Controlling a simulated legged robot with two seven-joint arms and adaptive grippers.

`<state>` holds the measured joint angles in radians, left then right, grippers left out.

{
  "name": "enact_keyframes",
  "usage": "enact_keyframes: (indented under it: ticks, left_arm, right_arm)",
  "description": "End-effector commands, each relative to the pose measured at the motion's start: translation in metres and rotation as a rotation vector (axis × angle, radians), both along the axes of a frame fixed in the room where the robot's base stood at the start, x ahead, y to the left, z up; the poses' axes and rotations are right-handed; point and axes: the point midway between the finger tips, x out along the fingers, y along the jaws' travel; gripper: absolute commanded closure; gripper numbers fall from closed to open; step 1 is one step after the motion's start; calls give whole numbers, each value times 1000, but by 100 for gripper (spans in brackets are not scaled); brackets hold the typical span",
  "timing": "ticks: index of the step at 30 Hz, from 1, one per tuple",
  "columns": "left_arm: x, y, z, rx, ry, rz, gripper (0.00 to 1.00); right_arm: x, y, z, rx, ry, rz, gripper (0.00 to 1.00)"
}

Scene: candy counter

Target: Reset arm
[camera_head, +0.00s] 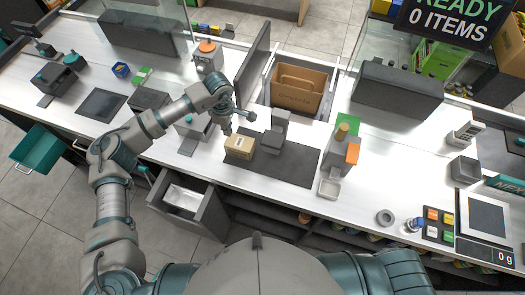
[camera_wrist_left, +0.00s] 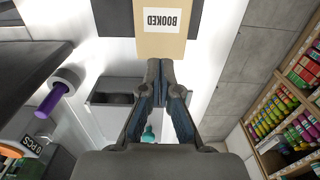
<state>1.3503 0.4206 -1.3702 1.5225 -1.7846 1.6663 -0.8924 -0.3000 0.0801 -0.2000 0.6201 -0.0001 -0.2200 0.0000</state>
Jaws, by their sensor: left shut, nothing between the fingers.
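My left gripper (camera_head: 228,128) reaches over the counter from the left, its fingertips just behind and left of a small tan box (camera_head: 239,147). In the left wrist view the fingers of the left gripper (camera_wrist_left: 162,72) meet at the tips with nothing between them. The tan box (camera_wrist_left: 162,45) lies just beyond the tips there and carries a white label reading "BOOKED". I cannot tell whether the tips touch the box. My right gripper is not in view.
The box sits on a dark mat (camera_head: 295,172) beside a grey device (camera_head: 275,130). An open grey drawer (camera_head: 205,215) juts out below the counter front. A purple-handled item (camera_wrist_left: 55,95) shows in the wrist view.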

Motion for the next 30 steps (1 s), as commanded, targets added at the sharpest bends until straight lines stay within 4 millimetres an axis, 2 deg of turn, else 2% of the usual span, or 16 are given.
enact_keyframes:
  ticks: [3, 8, 30]
  left_arm:
    - [0, 0, 13, 0, -1, 0, 100]
    - [0, 0, 24, -1, -1, 0, 100]
    - [0, -1, 24, -1, -1, -1, 100]
  right_arm:
    - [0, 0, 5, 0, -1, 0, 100]
    - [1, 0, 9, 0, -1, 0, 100]
    - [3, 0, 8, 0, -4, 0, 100]
